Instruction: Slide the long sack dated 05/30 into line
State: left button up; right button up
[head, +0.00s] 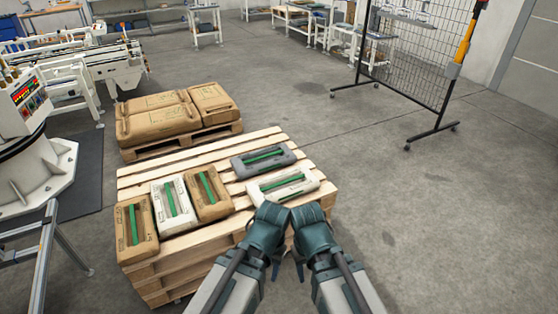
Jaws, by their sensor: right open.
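Several sacks with green stripes lie flat on a wooden pallet stack (200,163). A brown sack (130,245), a white sack (184,221) and a second brown sack (200,208) lie side by side at the left front. A grey sack (246,173) and another white sack (302,187) lie crosswise at the right. The dates are too small to read, so I cannot tell which sack is dated 05/30. My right gripper (300,272) is open and points down by the pallet's front right corner, apart from the sacks. My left gripper (275,270) is beside it, mostly hidden by its wrist.
A second pallet (180,144) with brown sacks stands behind. A white machine (30,170) and a metal frame (45,255) are at the left. A mesh fence (420,60) stands at the back right. The floor (440,220) to the right is clear.

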aim_at(137, 237)
jog(key=u, duration=1.45)
jog(key=i+j, duration=0.6)
jog(key=i, duration=0.2)
jog(key=i+j+u, duration=0.1)
jog(key=i+j, duration=0.15)
jog(key=i, duration=0.15)
